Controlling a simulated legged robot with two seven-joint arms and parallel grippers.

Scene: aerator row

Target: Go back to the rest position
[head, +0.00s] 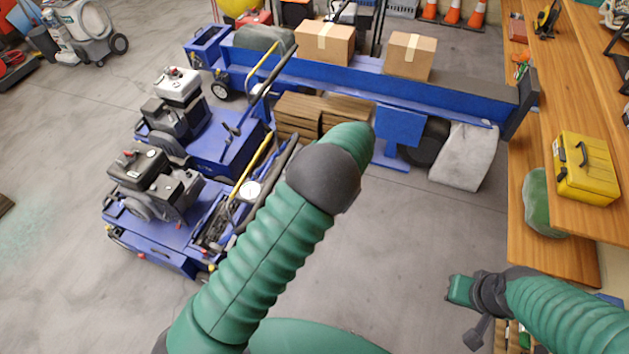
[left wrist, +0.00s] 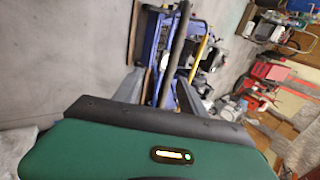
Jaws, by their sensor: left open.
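My left arm reaches up the middle of the head view, and its far end hides its gripper there. In the left wrist view my left gripper (left wrist: 154,80) is open, with a grey finger on each side. A dark handle bar (left wrist: 176,50) runs into the space between the fingers in that picture; I cannot tell whether it lies between them in depth. My right gripper (head: 462,292) is low on the right in the head view, near the wooden bench; its fingers are too unclear to read. Two blue aerators, a near one (head: 160,232) and a far one (head: 215,150), stand to the left.
A long blue machine (head: 455,92) with cardboard boxes (head: 325,42) on it stands behind. A wooden bench (head: 590,100) with a yellow case (head: 586,167) runs along the right. A grey-white sack (head: 464,155) stands near it. Open floor (head: 400,230) lies between my arms.

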